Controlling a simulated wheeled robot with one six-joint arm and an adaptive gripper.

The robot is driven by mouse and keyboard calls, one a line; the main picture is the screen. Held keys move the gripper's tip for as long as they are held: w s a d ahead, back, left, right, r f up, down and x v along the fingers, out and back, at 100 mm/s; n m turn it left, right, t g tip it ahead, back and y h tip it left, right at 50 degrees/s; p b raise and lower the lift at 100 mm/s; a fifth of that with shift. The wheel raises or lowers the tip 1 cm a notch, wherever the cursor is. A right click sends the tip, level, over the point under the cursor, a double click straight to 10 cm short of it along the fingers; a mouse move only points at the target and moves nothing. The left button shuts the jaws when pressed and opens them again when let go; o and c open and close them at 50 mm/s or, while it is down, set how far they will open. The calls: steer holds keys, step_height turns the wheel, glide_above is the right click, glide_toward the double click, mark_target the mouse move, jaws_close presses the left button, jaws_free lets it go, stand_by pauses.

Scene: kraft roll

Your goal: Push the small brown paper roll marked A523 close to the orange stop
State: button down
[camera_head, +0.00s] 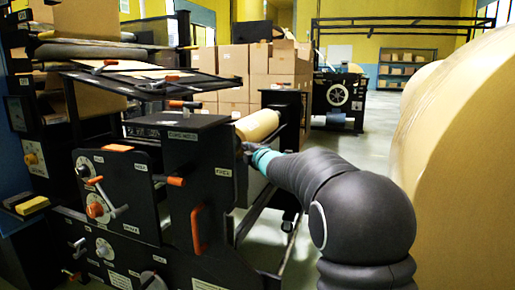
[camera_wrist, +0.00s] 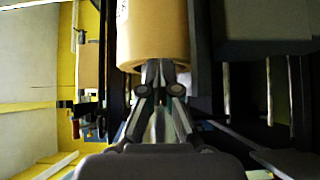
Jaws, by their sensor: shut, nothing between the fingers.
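The small brown paper roll (camera_head: 257,125) lies on the black machine, just beyond its front panel. It also fills the top middle of the wrist view (camera_wrist: 155,35), with part of a white label at its left edge; I cannot read the marking. My gripper (camera_wrist: 161,68) is shut and empty, its fingertips at the near end of the roll. I cannot tell whether they touch it. In the head view my gripper (camera_head: 243,150) is partly hidden by the machine and my wrist. I cannot pick out the orange stop for certain in either view.
The black machine (camera_head: 190,160) has orange handles and knobs on its front. A huge paper roll (camera_head: 460,150) stands close on the right. Cardboard boxes (camera_head: 233,62) are stacked behind. Open floor (camera_head: 372,140) shows between the machine and the huge roll.

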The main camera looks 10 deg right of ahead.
mark_target(252, 130)
steer(key=w+d, duration=0.1)
steer(key=w+d+p, duration=0.1)
steer(key=w, duration=0.1)
steer(key=shift+f, duration=0.15)
steer(key=shift+s+a+f, duration=0.1)
